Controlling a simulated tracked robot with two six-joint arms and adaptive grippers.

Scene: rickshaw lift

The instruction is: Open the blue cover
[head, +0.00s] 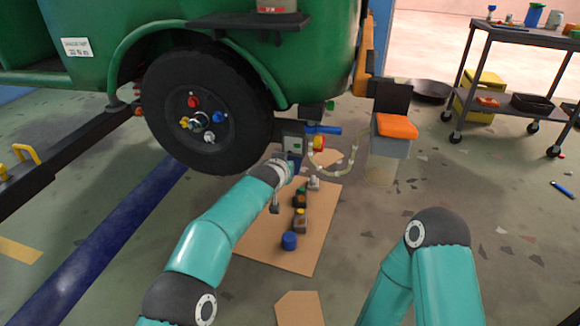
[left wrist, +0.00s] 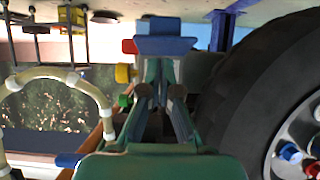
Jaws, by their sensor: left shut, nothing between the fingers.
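A blue block-like part (left wrist: 167,45), which seems to be the blue cover, sits straight ahead of my left gripper (left wrist: 163,62) in the left wrist view. My left gripper's fingers are together and empty, with the tips at the blue part's near edge. I cannot tell whether they touch it.
A black tyre (head: 205,110) of the green vehicle is close beside the gripper. Several small parts and a blue cylinder (head: 289,241) stand on cardboard (head: 285,262) below.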

